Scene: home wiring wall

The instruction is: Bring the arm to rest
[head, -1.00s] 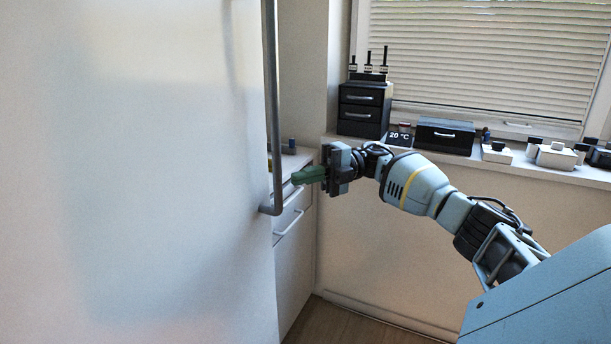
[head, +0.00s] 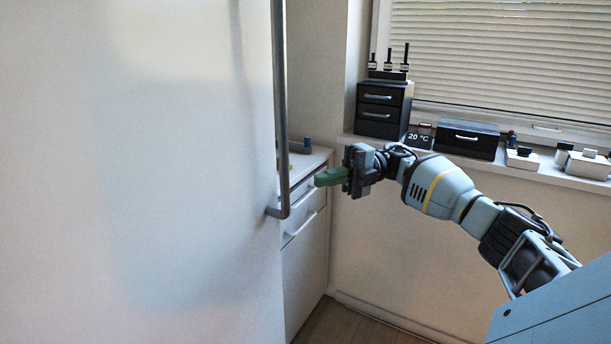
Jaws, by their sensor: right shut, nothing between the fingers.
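My right arm (head: 440,187) comes in from the lower right and reaches toward the middle of the head view. My right gripper (head: 331,177) has green fingers that are closed together, with nothing visible between them. It points left, a little to the right of the door handle bar, and looks apart from it. My left gripper is not in view.
A large white door (head: 150,170) with a grey vertical handle (head: 280,110) fills the left side. Behind it stands a white drawer cabinet (head: 305,265). A windowsill (head: 560,178) holds a black drawer box (head: 382,110), a low black box (head: 467,139) and small devices. Floor shows at the bottom.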

